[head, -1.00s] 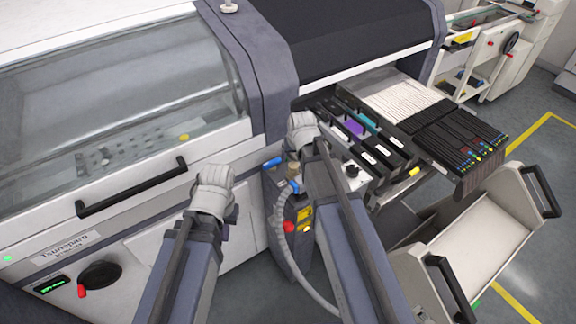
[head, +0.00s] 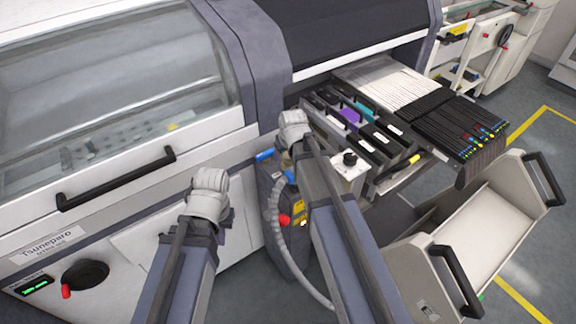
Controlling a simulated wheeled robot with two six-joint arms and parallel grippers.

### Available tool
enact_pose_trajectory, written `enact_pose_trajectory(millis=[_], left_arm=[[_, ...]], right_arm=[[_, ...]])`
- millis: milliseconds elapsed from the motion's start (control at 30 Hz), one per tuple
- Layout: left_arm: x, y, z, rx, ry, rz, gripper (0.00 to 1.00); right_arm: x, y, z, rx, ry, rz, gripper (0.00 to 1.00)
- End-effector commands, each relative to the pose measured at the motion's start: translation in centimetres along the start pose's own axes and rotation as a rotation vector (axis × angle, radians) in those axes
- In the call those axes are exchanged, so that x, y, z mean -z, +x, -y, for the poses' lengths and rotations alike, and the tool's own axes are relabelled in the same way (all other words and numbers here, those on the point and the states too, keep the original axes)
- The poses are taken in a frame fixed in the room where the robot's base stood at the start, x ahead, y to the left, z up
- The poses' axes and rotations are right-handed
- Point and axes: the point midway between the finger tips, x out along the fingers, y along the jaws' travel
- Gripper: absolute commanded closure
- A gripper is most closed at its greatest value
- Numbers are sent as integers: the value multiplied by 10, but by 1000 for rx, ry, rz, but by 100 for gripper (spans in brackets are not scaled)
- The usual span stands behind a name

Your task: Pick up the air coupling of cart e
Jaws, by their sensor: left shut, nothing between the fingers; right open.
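The grey ribbed air hose (head: 271,222) curves up the side of a dark grey unit (head: 275,195) on the machine's front. A blue fitting (head: 290,177) sits near its upper end, partly behind my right arm; it looks like the air coupling. A second blue part (head: 264,155) lies just to the left and higher. I cannot read a cart letter. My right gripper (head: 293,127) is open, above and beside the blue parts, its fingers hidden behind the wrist. My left gripper (head: 210,187) is shut and empty, in front of the white panel, left of the unit.
Feeders with black, purple and teal parts (head: 350,117) and a bank of black feeders (head: 455,130) stick out at the right. A beige trolley (head: 480,230) with black handles stands at the lower right. Floor with yellow lines (head: 525,125) is free beyond it.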

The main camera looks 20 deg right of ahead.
Motion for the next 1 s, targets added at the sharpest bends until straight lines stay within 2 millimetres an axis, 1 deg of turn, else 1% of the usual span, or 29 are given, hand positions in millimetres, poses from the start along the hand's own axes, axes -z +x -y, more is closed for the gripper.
enact_pose_trajectory(millis=[33, 100, 367, 1000], left_arm=[[1, 11, -1, 0, 0, 0, 100], [1, 14, -1, 0, 0, 0, 100], [1, 12, -1, 0, 0, 0, 100], [1, 12, -1, 0, 0, 0, 100]], right_arm=[[-1, 12, 0, 0, 0, 0, 20], [0, 15, 0, 0, 1, 0, 20], [0, 13, 0, 0, 1, 0, 22], [0, 13, 0, 0, 1, 0, 94]])
